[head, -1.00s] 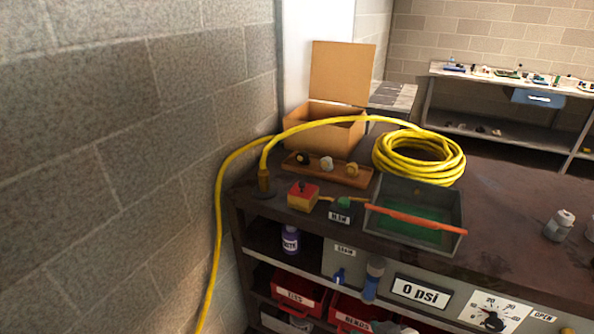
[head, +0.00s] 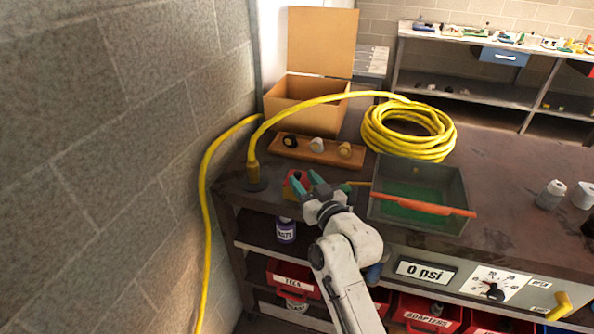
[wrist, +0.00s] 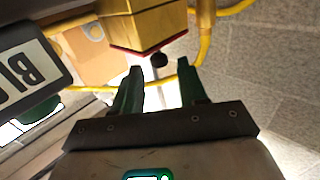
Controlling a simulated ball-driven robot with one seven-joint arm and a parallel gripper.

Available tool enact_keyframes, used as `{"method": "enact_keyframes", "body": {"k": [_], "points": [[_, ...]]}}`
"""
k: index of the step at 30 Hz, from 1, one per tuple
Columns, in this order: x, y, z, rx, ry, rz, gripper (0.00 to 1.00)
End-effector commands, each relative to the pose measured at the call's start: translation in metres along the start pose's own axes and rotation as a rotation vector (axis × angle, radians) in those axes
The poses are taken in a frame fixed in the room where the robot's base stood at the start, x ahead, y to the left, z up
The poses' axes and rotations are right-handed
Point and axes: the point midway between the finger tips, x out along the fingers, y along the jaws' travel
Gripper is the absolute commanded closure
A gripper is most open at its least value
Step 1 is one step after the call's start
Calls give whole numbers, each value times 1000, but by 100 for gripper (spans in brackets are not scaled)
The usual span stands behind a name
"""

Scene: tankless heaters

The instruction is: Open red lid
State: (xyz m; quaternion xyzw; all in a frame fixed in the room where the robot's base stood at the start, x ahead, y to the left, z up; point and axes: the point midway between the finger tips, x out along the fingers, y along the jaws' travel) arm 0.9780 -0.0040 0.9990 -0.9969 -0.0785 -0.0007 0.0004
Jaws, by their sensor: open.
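The small yellow box with a red lid (head: 289,184) sits near the front left corner of the workbench, partly hidden by my gripper. In the wrist view, the yellow box (wrist: 143,22) appears at the top, with the thin red lid (wrist: 150,46) on it and a dark round knob (wrist: 159,60) on the lid. The lid looks shut. My gripper (head: 307,183) is open with green fingers, right beside the box. In the wrist view my gripper (wrist: 161,70) has the knob just beyond and between its fingertips, with nothing held.
A labelled block (wrist: 22,72) lies close on the left in the wrist view. A grey tray (head: 462,190) with an orange bar is to the right. Behind are a wooden strip with knobs (head: 316,145), a coiled yellow hose (head: 372,130) and an open cardboard box (head: 290,98).

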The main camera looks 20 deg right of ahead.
Motion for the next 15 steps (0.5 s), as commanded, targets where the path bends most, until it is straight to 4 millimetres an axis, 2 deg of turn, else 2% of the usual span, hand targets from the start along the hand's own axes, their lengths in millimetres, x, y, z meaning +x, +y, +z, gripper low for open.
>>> {"method": "enact_keyframes", "body": {"k": [1,6,15], "points": [[10,0,-2,0,0,0,58],[31,0,0,0,0,0,58],[42,0,1,0,-2,0,58]]}}
